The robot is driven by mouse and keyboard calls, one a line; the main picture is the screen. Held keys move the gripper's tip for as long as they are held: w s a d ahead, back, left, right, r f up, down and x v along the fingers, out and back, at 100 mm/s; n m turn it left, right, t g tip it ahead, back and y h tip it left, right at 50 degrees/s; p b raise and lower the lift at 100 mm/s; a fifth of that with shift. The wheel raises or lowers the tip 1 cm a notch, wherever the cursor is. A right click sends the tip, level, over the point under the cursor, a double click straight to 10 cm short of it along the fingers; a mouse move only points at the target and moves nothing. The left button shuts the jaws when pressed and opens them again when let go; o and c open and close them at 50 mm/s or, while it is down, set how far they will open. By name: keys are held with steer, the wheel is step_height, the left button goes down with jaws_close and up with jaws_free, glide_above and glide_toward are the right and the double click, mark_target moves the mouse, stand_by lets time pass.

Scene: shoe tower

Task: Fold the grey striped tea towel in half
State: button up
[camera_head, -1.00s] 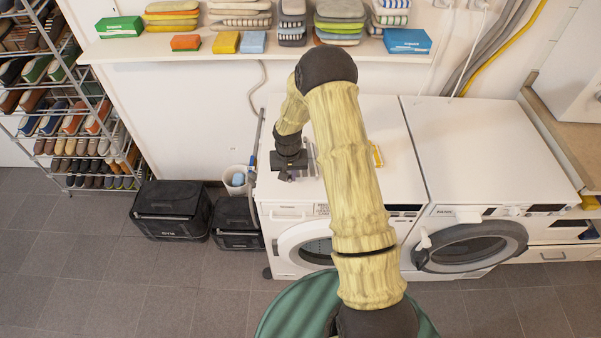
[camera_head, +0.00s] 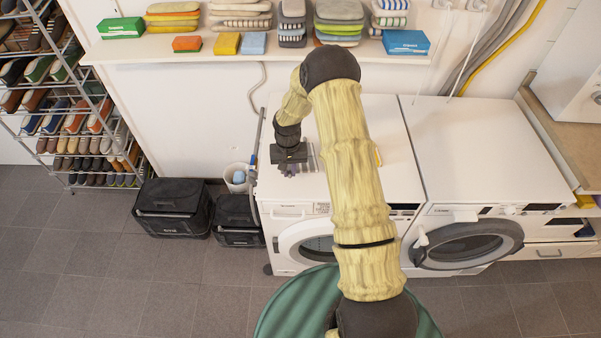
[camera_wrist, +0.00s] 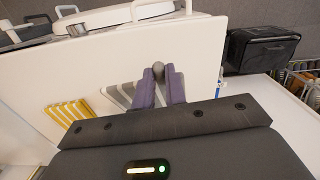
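The grey striped tea towel (camera_wrist: 116,96) lies on the white top of the left washing machine, its grey and white stripes left of my fingers in the wrist view. It is a small striped patch in the head view (camera_head: 312,158), partly behind my arm. My gripper (camera_wrist: 160,80) is low over the machine top at the towel's side, its purple-grey fingers close together. A rounded grey bit of what looks like the towel's cloth shows between the fingertips. The gripper also shows in the head view (camera_head: 288,169). The fingers hide part of the towel.
A yellow striped cloth (camera_wrist: 67,112) lies beside the towel. A second washing machine (camera_head: 485,155) stands at the right, a shelf (camera_head: 250,47) with folded cloths behind. Black crates (camera_head: 172,208) and a white bin (camera_head: 237,178) stand at the left.

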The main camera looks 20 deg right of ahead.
steer(key=shift+w+r+g+p, duration=0.25)
steer(key=shift+r+g+p, duration=0.25)
steer(key=shift+r+p, duration=0.5)
steer(key=shift+w+d+r+g+p, duration=0.1)
steer(key=shift+w+r+g+p, duration=0.1)
steer(key=shift+r+p, duration=0.25)
steer(key=shift+w+r+g+p, duration=0.1)
steer(key=shift+r+g+p, duration=0.1)
steer(key=shift+r+p, duration=0.25)
steer(key=shift+r, duration=0.1)
steer(key=o, duration=1.4)
steer(key=shift+c, duration=0.2)
